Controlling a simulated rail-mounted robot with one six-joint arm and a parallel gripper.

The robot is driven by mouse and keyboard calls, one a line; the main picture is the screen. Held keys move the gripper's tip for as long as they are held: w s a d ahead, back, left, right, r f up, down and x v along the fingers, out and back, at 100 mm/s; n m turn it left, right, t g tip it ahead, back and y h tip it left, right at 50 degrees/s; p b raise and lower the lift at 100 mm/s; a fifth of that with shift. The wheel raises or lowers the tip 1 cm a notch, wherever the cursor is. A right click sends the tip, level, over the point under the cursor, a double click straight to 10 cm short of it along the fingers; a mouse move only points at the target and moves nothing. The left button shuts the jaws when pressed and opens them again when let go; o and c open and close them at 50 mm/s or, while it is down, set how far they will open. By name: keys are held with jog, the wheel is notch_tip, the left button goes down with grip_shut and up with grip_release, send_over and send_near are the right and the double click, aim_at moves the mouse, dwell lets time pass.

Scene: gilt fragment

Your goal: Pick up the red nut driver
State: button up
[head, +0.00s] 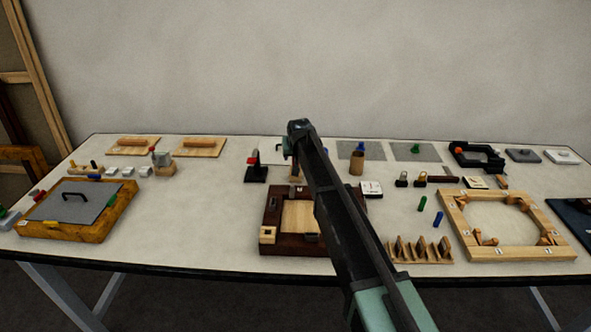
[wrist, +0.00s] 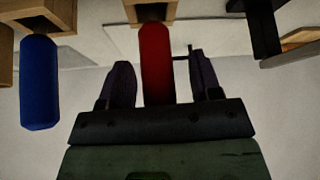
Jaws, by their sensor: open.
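The red nut driver (wrist: 156,62) shows in the wrist view as a thick red handle joined at its upper end to a wooden block (wrist: 150,11). My gripper (wrist: 161,72) is open, with one dark finger on each side of the handle. A gap shows between the handle and each finger, wider on the right. I cannot make out the red nut driver there.
A blue handle (wrist: 39,82) hangs from another wooden block left of my gripper. A black post (wrist: 262,28) stands to the right. In the head view, a red-handled clamp on a black base (head: 256,174) and a dark wooden frame (head: 273,240) are near my arm.

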jog(key=c, duration=1)
jog(key=shift+c, duration=0.2)
jog(key=shift+p, duration=0.35)
notch_tip(320, 180, up, 20)
jog(key=p, duration=1.9)
jog(key=shift+p, duration=0.4)
